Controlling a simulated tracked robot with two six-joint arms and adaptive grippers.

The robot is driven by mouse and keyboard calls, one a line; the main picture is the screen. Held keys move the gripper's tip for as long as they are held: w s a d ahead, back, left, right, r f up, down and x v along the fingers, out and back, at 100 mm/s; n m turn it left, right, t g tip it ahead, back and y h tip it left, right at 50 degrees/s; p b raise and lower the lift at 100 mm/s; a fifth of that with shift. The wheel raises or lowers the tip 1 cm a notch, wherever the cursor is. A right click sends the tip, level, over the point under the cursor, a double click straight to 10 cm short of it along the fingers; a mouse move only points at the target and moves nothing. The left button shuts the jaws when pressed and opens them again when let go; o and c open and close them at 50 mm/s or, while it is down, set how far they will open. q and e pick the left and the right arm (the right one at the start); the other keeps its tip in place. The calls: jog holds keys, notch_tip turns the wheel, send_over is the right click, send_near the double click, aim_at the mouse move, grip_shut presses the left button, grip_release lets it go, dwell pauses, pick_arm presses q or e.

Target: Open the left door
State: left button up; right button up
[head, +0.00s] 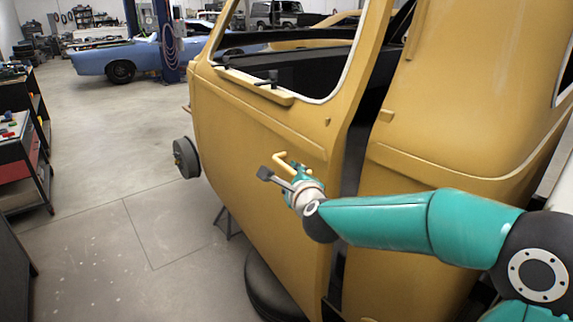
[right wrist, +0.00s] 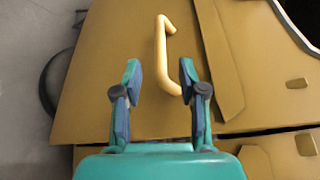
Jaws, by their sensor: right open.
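The yellow door (head: 255,130) of a car body fills the middle of the head view, with a dark gap between its right edge and the body panel (head: 440,110). Its pale yellow handle (head: 281,160) stands out from the door and shows as a bent bar in the right wrist view (right wrist: 162,45). My right gripper (head: 275,173) is open at the handle. In the right wrist view its fingertips (right wrist: 160,72) are apart, and the handle's lower end appears beside the right fingertip. I cannot tell whether they touch. My left gripper is not in view.
A wheel hub (head: 186,158) sticks out left of the door, and a tire (head: 268,285) lies below it. Tool carts (head: 18,165) stand at the left edge. The floor (head: 120,200) between is clear. A blue car (head: 115,58) is farther back.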

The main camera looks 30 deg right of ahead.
aim_at(285, 168)
jog(key=p+x, duration=0.2)
jog(key=x, duration=0.7)
jog(key=shift+w+d+f, duration=0.1)
jog(key=shift+w+f, duration=0.05)
jog(key=shift+w, duration=0.1)
grip_shut()
